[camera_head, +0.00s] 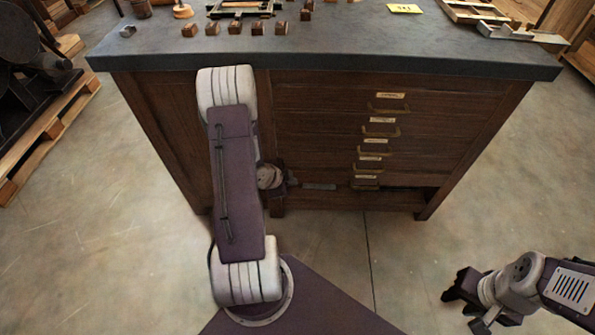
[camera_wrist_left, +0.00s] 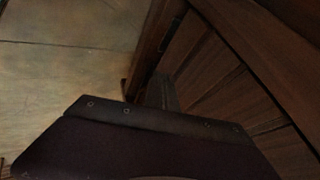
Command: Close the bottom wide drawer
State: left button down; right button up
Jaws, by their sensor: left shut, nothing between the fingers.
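The wooden cabinet's front holds a stack of wide drawers with labels and brass handles. The lowest handle (camera_head: 365,187) is at the bottom wide drawer, low on the front. A dark gap shows to its right; I cannot tell how far the drawer stands out. My left arm reaches down in front of the cabinet, and my left gripper (camera_head: 285,180) is low, left of that handle, shut and empty, partly hidden by the arm. The left wrist view shows dark wooden panels close by at right. My right gripper (camera_head: 464,292) is over the floor at right, away from the cabinet.
The dark worktop (camera_head: 330,45) overhangs the drawers and carries small wooden blocks (camera_head: 257,29), a yellow card (camera_head: 404,8) and frames. A wooden pallet (camera_head: 40,140) lies at left. The concrete floor in front of the cabinet at right is clear.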

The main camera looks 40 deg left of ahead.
pick_arm(q)
jog(key=b, duration=0.5)
send_near(308, 176)
jog(key=s+x, duration=0.1)
jog(key=x, duration=0.3)
jog(key=shift+w+f, duration=0.4)
jog(key=shift+w, duration=0.25)
jog(key=shift+r, duration=0.1)
